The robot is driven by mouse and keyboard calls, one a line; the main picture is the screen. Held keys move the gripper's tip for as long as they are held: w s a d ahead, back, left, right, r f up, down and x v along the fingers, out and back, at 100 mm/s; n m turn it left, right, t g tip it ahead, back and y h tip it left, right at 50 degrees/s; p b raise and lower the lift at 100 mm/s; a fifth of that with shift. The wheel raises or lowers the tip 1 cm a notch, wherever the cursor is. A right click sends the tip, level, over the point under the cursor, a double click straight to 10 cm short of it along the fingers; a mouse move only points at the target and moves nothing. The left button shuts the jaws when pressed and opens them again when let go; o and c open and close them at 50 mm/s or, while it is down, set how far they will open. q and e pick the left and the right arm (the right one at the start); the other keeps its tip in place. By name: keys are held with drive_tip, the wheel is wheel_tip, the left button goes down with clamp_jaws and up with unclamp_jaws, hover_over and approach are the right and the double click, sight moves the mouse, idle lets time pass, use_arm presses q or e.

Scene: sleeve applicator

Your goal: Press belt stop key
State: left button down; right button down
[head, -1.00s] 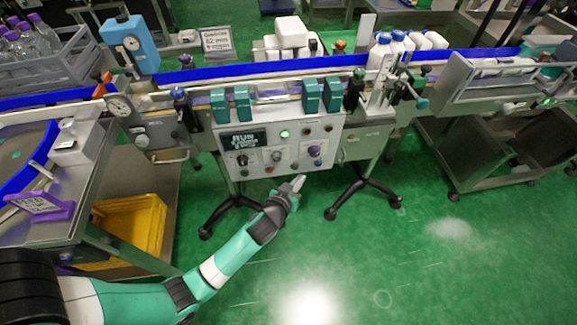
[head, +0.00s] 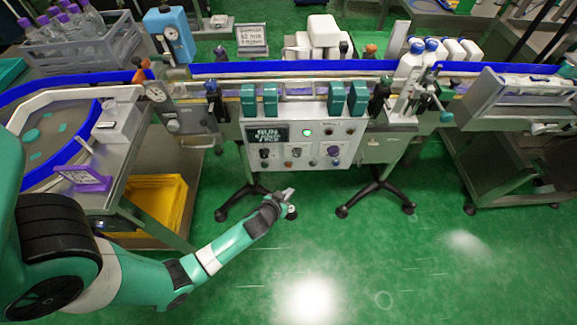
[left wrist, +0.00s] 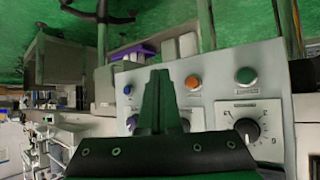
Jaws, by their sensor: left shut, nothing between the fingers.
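The belt control panel (head: 350,142) hangs at the front of the conveyor, with a lit display, a green lamp, knobs and a lower row of small buttons. My left gripper (head: 288,192) is shut and empty, just below the panel's lower edge in the head view. In the left wrist view, the shut fingers (left wrist: 160,78) point toward the panel face (left wrist: 270,100), between a blue button (left wrist: 127,89) and an orange button (left wrist: 193,82). The fingers hide part of the panel. I cannot read which key is stop. My right gripper is out of view.
The conveyor (head: 210,69) with blue rails runs behind the panel. White bottles (head: 411,60) with blue caps stand at the back right. A yellow bin (head: 155,200) sits under the left table. Black stand legs (head: 375,196) are below the panel; green floor in front is open.

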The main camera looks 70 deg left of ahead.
sight(288, 165)
use_arm(q)
drive_tip(key=w+a, duration=0.2)
drive_tip(key=a, duration=0.5)
drive_tip(key=shift+w, duration=0.3)
idle(1.7)
drive_tip(key=shift+w+a+r, duration=0.1)
drive_tip(key=shift+w+a, duration=0.05)
drive_tip(key=shift+a, duration=0.25)
drive_tip(key=shift+w+a, duration=0.1)
drive_tip(key=shift+a, duration=0.25)
idle(0.5)
drive_tip(key=shift+d, duration=0.1)
drive_tip(key=shift+s+d, duration=0.25)
drive_tip(key=shift+d, duration=0.4)
